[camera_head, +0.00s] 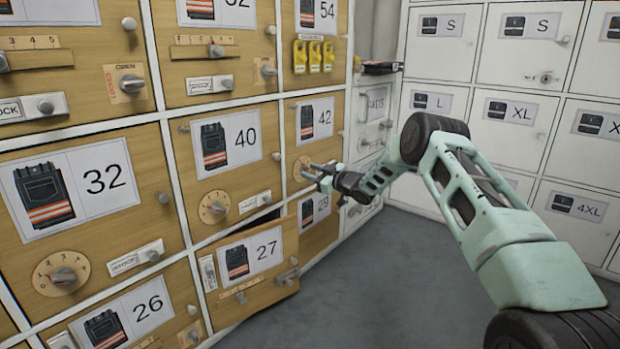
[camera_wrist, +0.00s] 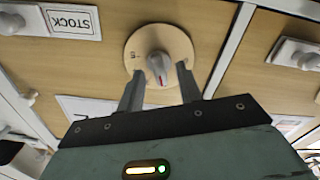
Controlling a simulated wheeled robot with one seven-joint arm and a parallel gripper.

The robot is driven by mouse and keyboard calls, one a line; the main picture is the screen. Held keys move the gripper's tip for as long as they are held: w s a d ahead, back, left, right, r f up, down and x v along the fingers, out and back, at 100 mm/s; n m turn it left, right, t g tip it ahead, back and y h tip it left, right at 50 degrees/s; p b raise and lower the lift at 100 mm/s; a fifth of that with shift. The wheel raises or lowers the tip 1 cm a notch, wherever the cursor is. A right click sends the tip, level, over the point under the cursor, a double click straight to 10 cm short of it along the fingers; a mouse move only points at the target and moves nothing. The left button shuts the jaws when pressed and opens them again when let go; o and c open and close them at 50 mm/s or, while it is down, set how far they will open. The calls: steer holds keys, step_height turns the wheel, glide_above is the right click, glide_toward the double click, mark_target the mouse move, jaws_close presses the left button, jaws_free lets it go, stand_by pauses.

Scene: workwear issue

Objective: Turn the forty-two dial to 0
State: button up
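The forty-two dial (camera_head: 302,166) is a round tan disc on the wooden door marked 42 (camera_head: 315,119). My gripper (camera_head: 314,172) is in front of it and partly hides it. In the wrist view, the dial's disc (camera_wrist: 133,50) carries a grey knob (camera_wrist: 157,66) with a red mark near its lower end. The fingers of my gripper (camera_wrist: 159,76) are open, one on each side of the knob, with visible gaps. I cannot tell whether the tips reach knob depth. The dial's numbers are not readable.
The door marked 27 (camera_head: 250,262) stands ajar below, jutting outward. Other dials sit on doors 40 (camera_head: 214,207) and 32 (camera_head: 62,274). A STOCK plate (camera_wrist: 71,22) is near the dial. White lockers (camera_head: 515,115) stand at right. The grey floor (camera_head: 385,275) is clear.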

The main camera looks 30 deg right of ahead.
steer(key=shift+w+a, duration=0.2)
steer(key=shift+w, duration=0.4)
steer(key=c, duration=0.6)
steer(key=shift+c, duration=0.2)
